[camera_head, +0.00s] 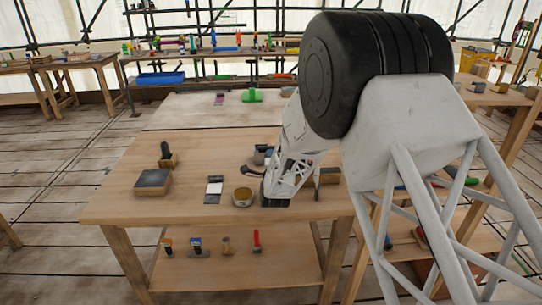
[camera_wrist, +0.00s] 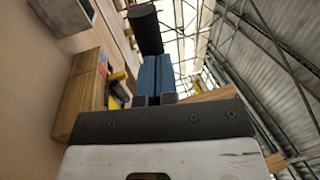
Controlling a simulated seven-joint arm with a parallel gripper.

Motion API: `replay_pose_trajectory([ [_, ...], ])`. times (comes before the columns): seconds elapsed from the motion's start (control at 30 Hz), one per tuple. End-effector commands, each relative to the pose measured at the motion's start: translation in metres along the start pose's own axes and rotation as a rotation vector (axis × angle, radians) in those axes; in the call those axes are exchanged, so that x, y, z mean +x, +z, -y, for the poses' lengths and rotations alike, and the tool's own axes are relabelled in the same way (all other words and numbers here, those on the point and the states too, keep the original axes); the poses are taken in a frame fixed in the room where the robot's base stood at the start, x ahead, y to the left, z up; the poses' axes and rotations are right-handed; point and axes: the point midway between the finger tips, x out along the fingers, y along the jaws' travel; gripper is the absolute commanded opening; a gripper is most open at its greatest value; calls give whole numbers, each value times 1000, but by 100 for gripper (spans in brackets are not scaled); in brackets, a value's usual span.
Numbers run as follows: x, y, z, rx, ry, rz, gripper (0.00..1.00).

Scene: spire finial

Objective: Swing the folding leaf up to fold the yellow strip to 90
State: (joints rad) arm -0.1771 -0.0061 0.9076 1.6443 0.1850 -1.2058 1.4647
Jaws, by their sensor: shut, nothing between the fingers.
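My gripper (camera_wrist: 155,62) shows in the wrist view as two blue fingers side by side, shut and empty. A dark cylinder (camera_wrist: 145,28) stands at or just beyond the fingertips; I cannot tell whether they touch or whether it belongs to the folding leaf. A small yellow piece (camera_wrist: 119,76), perhaps the yellow strip, shows left of the fingers, beside a wooden block (camera_wrist: 82,92). In the head view my arm reaches down to the right part of the workbench (camera_head: 120,205) and hides much of what is there. The folding leaf cannot be made out clearly.
On the bench stand a dark stone on a wooden base (camera_head: 153,181), a small wooden block with a dark knob (camera_head: 166,156), a black and white card (camera_head: 214,188) and a round tin (camera_head: 242,197). The bench's front left is clear.

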Motion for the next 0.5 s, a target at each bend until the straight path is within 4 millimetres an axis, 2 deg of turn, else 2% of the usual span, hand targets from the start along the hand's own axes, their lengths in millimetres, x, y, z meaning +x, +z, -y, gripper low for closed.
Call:
replay_pose_trajectory([
  [0.27,-22,0,4,0,-1,0,0],
  [0.5,-52,0,8,0,0,0,0],
])
